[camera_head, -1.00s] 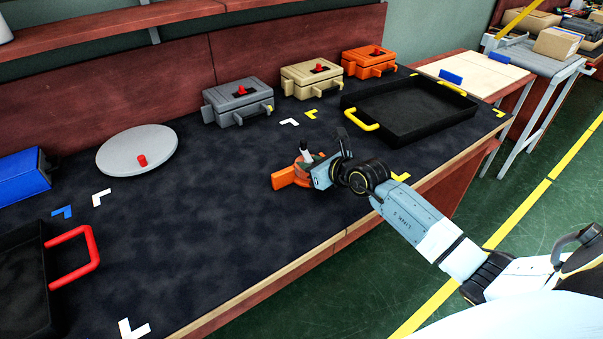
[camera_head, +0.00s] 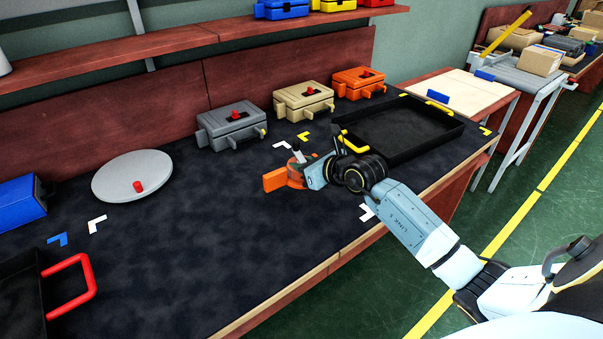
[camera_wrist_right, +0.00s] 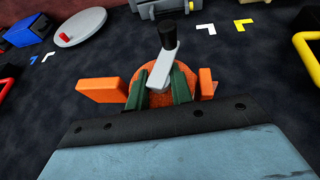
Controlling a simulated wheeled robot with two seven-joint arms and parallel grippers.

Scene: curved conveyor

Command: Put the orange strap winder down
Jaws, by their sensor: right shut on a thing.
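The orange strap winder (camera_head: 275,181) has a grey crank with a dark knob. My right gripper (camera_head: 305,172) is shut on it, over the dark table mat in front of the grey case. In the right wrist view the winder (camera_wrist_right: 100,91) sits between the two green fingers of the gripper (camera_wrist_right: 162,90), its crank pointing away. I cannot tell whether the winder touches the mat. My left gripper is not in view.
A black tray with yellow handles (camera_head: 450,127) lies right of the winder. Grey (camera_head: 228,128), tan (camera_head: 300,103) and orange (camera_head: 358,84) cases stand along the back. A grey disc (camera_head: 115,178) and a red-handled tray (camera_head: 20,300) are at left. The mat's middle is clear.

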